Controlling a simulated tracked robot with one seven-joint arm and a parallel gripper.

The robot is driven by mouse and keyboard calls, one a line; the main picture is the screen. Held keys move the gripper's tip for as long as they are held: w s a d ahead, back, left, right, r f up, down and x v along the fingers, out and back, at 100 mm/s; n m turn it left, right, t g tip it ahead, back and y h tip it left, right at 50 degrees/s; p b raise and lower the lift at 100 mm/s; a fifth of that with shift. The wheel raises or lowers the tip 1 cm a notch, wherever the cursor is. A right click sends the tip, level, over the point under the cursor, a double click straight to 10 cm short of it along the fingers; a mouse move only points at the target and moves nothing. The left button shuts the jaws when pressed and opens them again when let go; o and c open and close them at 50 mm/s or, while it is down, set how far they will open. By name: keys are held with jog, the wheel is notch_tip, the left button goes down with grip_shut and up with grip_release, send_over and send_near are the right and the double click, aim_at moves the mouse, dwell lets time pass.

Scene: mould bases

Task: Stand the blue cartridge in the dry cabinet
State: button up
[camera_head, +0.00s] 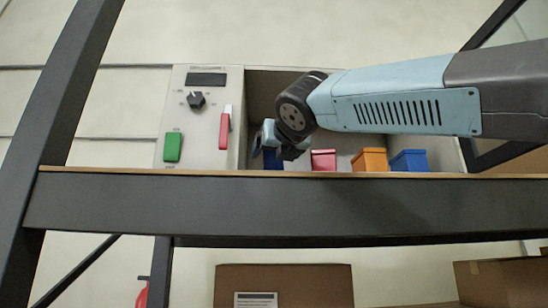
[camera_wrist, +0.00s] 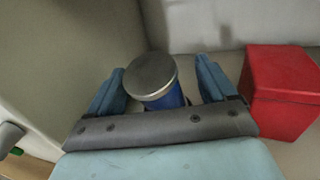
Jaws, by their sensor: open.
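The blue cartridge (camera_wrist: 166,98), a blue cylinder with a round grey metal cap, stands upright in the wrist view. My gripper (camera_wrist: 161,78) is open, with one light-blue finger on each side of it. In the head view my gripper (camera_head: 279,148) reaches into the open bay of the grey cabinet (camera_head: 205,75), over a blue patch (camera_head: 273,160) that is probably the cartridge. Its lower part is hidden by my gripper and the shelf edge.
A red box (camera_head: 323,160), an orange box (camera_head: 370,160) and a blue box (camera_head: 408,160) stand in a row to the right. The red box (camera_wrist: 283,90) is close to the right finger. The panel has a dark knob (camera_head: 195,100), a green switch (camera_head: 173,147) and a red lever (camera_head: 224,128). A dark beam (camera_head: 300,208) crosses in front.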

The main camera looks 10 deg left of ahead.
jog(key=v, duration=0.8)
jog(key=shift+s+d, duration=0.15)
jog(key=shift+s, duration=0.15)
jog(key=shift+s+d, duration=0.1)
